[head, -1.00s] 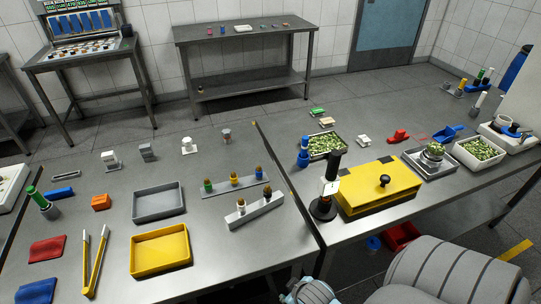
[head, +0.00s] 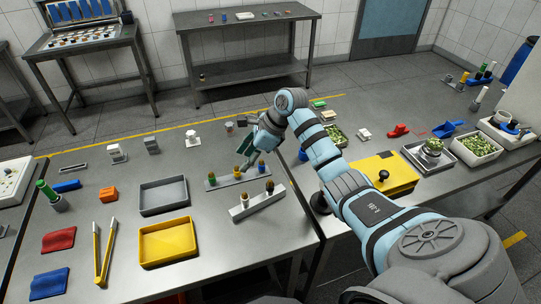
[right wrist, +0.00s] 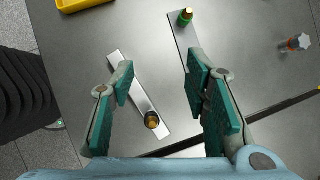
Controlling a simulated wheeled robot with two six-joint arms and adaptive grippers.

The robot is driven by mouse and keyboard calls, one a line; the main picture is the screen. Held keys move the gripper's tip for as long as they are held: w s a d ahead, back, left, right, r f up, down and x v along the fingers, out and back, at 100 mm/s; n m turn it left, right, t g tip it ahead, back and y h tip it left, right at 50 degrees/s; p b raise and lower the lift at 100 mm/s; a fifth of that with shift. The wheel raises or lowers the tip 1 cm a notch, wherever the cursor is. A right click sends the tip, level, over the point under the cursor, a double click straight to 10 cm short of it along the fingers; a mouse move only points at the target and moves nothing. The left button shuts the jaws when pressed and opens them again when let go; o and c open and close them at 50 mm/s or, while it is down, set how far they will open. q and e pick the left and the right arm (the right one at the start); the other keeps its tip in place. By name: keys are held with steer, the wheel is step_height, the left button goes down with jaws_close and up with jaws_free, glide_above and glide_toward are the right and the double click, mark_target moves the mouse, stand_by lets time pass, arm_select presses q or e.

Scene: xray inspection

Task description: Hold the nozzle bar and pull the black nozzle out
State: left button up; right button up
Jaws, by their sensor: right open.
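The light nozzle bar (head: 256,206) lies on the left table near its right edge. The black nozzle (head: 269,188) stands upright at its right end, brass-topped with a dark collar, and another nozzle (head: 244,200) stands nearer its left end. In the right wrist view the light bar (right wrist: 138,92) lies between the fingers, with the black nozzle (right wrist: 152,120) at its lower end. My right gripper (head: 256,163) is open and empty above the bars, and its parted fingers also show in the right wrist view (right wrist: 160,80). My left gripper is not in view.
A grey bar (head: 224,181) with green (head: 211,179), yellow (head: 238,172) and blue (head: 261,166) nozzles lies just behind. Grey (head: 163,209) and yellow (head: 167,261) trays stand left. A yellow box (head: 400,168) is on the right table, partly behind my arm.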

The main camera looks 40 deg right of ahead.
mark_target(271, 181)
steer(key=s+d+g+h, duration=0.2)
steer(key=s+d+g, duration=0.15)
steer(key=d, duration=0.25)
steer(key=shift+t, duration=0.35)
steer(key=f+b, duration=0.2)
steer(key=f, duration=0.1)
steer(key=f+b, duration=0.3)
steer(key=s+f+b, duration=0.1)
steer(key=f+b, duration=0.1)
steer(key=f, duration=0.1)
steer(key=shift+a, duration=0.2)
steer(key=shift+r, duration=0.1)
jaws_close()
